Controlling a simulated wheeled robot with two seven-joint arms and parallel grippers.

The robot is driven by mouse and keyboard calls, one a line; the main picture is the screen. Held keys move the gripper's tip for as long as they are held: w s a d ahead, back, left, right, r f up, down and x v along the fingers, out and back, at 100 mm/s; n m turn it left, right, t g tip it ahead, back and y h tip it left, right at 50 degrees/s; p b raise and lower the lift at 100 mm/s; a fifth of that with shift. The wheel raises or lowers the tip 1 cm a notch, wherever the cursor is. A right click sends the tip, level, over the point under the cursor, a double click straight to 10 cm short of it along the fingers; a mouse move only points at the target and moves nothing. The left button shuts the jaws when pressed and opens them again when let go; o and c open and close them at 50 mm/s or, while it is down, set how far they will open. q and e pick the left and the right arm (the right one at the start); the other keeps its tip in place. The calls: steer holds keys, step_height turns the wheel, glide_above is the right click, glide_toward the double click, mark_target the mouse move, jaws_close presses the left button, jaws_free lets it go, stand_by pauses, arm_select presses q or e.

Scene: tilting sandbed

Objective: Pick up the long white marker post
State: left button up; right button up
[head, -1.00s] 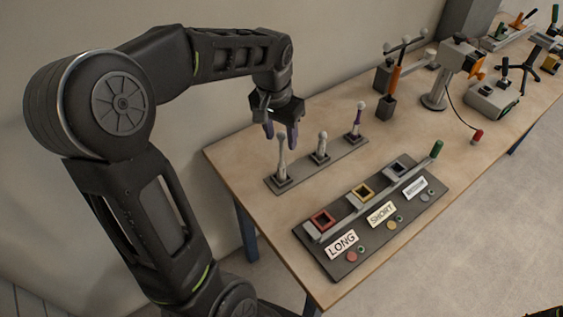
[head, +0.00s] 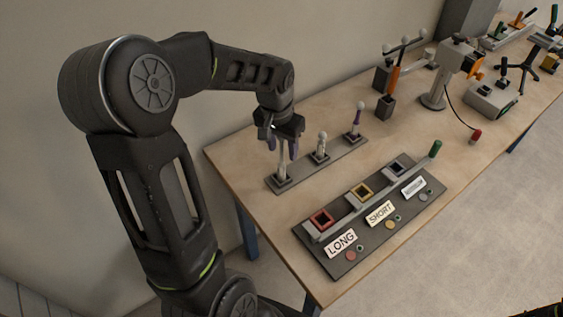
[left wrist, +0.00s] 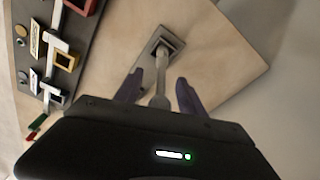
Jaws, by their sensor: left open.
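The long white marker post (head: 283,160) stands upright in the nearest socket of a grey rack on the table. It also shows in the left wrist view (left wrist: 160,75), running between the two purple fingers. My left gripper (head: 283,143) is open and points down over the post's upper part, one finger on each side. The post's top is hidden by the gripper in the head view. The left gripper shows in the left wrist view (left wrist: 158,90) with a gap between fingers and post. My right gripper is not in view.
A shorter white post (head: 321,146) and a purple-and-white post (head: 357,120) stand farther along the rack (head: 338,158). In front lies a dark panel (head: 345,265) with red, yellow and blue square sockets and labels. Several devices stand at the back right.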

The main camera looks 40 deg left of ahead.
arm_select(q)
jaws_close()
stand_by(0.4)
stand_by(0.9)
